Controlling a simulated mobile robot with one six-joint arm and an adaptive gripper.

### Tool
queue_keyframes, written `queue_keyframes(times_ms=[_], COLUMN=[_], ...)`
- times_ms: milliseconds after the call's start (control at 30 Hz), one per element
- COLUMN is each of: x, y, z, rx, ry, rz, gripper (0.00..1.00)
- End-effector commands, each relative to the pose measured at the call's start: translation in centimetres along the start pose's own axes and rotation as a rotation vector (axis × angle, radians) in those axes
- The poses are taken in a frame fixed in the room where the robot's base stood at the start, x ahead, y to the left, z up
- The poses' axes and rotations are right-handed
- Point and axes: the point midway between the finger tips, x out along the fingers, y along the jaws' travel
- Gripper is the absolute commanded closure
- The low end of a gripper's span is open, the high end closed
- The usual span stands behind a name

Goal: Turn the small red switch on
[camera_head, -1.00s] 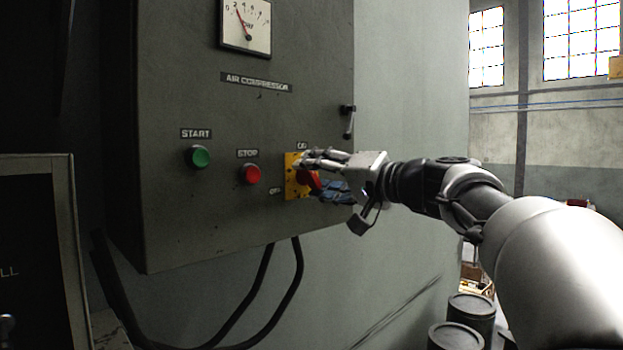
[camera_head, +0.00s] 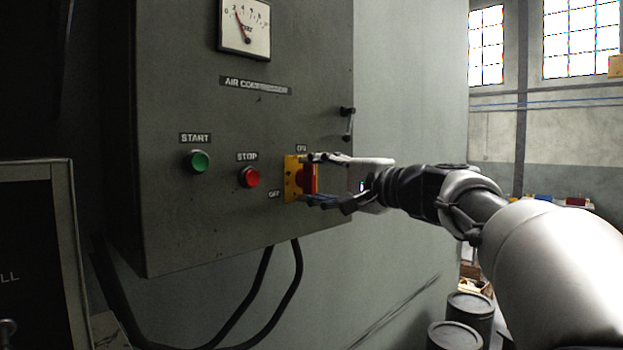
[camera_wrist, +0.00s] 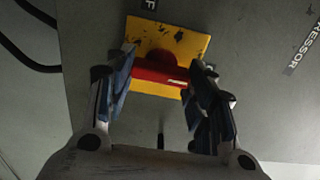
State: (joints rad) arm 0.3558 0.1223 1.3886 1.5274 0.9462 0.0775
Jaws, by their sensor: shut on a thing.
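The small red switch (camera_head: 304,181) sits on a yellow plate (camera_head: 291,167) on the grey air compressor panel. Its handle looks upright, below the ON label (camera_head: 301,147); the OFF label (camera_head: 274,194) is to its lower left. My gripper (camera_head: 311,179) comes from the right, with one finger above the handle and one below. In the wrist view the red switch (camera_wrist: 158,68) spans between the two fingers of my gripper (camera_wrist: 163,78), which is shut on the handle's ends. The fingers cover parts of the plate.
A green START button (camera_head: 199,161) and a red STOP button (camera_head: 250,177) are left of the switch. A gauge (camera_head: 245,28) is above. A panel latch (camera_head: 348,124) sticks out near my gripper. Black cables (camera_head: 262,285) hang below the box.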

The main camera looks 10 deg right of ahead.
Motion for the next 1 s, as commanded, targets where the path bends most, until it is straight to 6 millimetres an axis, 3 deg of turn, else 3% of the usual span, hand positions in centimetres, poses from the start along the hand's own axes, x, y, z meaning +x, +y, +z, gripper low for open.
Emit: queue_keyframes(times_ms=[467, 500, 767, 1000], x=[0.0, 0.0, 0.0, 0.0], y=[-0.01, -0.01, 0.0, 0.0], z=[0.0, 0.0, 0.0, 0.0], rx=[0.015, 0.015, 0.013, 0.012], ry=[0.0, 0.0, 0.0, 0.0], rz=[-0.001, -0.001, 0.0, 0.0], gripper=[0.74, 0.48, 0.3, 0.3])
